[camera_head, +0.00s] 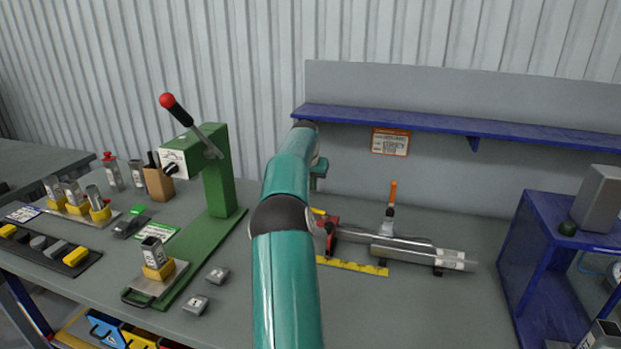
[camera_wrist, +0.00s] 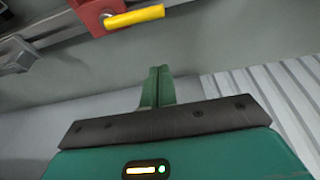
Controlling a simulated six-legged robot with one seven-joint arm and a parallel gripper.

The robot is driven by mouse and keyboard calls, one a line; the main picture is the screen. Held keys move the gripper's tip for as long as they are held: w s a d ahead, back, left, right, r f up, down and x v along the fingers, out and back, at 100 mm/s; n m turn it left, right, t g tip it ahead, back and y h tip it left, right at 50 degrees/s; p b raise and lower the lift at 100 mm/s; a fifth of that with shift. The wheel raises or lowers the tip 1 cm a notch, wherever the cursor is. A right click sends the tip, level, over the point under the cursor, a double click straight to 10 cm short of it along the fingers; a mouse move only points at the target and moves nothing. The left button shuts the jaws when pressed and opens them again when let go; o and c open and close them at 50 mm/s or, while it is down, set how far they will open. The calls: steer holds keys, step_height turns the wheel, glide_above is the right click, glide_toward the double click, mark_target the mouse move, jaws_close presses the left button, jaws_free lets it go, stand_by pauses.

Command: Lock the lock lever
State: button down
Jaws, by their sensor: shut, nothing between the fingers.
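A red block (camera_wrist: 92,10) with a yellow lever (camera_wrist: 134,17) shows at the top of the wrist view, on a metal rail. The lever lies nearly level in that picture. In the head view the red block (camera_head: 331,222) sits on the bench behind my arm, at the left end of a metal shaft, and the yellow lever (camera_head: 318,211) is mostly hidden. My gripper (camera_wrist: 160,71) is shut and empty, its green fingers together, apart from the lever in the wrist picture. Only a small green part of my gripper (camera_head: 319,170) shows beside my arm in the head view.
A metal shaft (camera_head: 455,260) lies to the right, with an orange-handled upright (camera_head: 392,193) behind it and a yellow strip (camera_head: 352,266) in front. A green press (camera_head: 218,175) stands left. A blue shelf (camera_head: 430,120) crosses behind. A blue stand (camera_head: 540,265) is at right.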

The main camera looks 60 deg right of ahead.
steer(key=shift+s+a+f, duration=0.1)
steer(key=shift+a+f, duration=0.3)
steer(key=shift+f, duration=0.4)
steer(key=shift+w+a+f, duration=0.1)
steer(key=shift+a+f, duration=0.3)
steer(key=shift+f, duration=0.35)
steer(key=shift+s+a+f, duration=0.1)
steer(key=shift+a+f, duration=0.3)
steer(key=shift+f, duration=0.4)
